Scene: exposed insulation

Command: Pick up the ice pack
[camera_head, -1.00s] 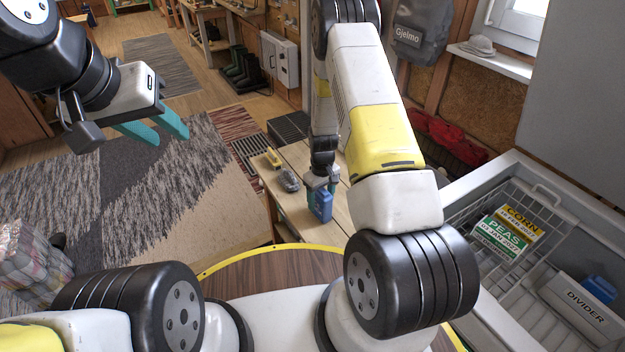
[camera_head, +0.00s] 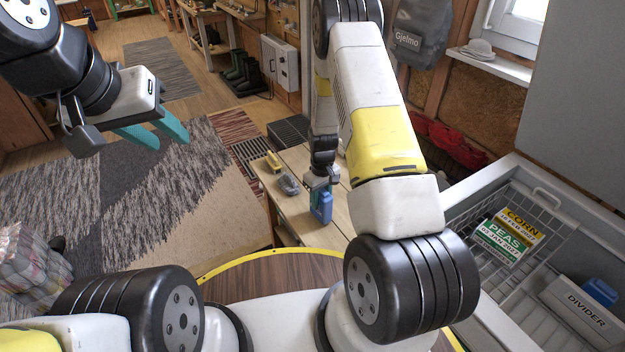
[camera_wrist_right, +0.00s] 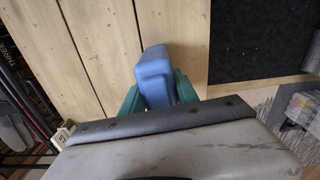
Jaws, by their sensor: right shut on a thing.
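The blue ice pack (camera_head: 321,208) is upright at the wooden bench, between the teal fingers of my right gripper (camera_head: 320,186). In the right wrist view the ice pack (camera_wrist_right: 155,75) sits between the two teal fingers (camera_wrist_right: 157,92), which are shut on it. I cannot tell whether its base touches the bench top. My left gripper (camera_head: 160,134) is open and empty, its teal fingers apart, over the rug at the upper left. Another blue item (camera_head: 600,291) lies in the chest freezer behind the divider.
The wooden bench (camera_head: 290,211) also carries a grey-black brush-like item (camera_head: 288,184) and a yellow-handled item (camera_head: 273,162).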

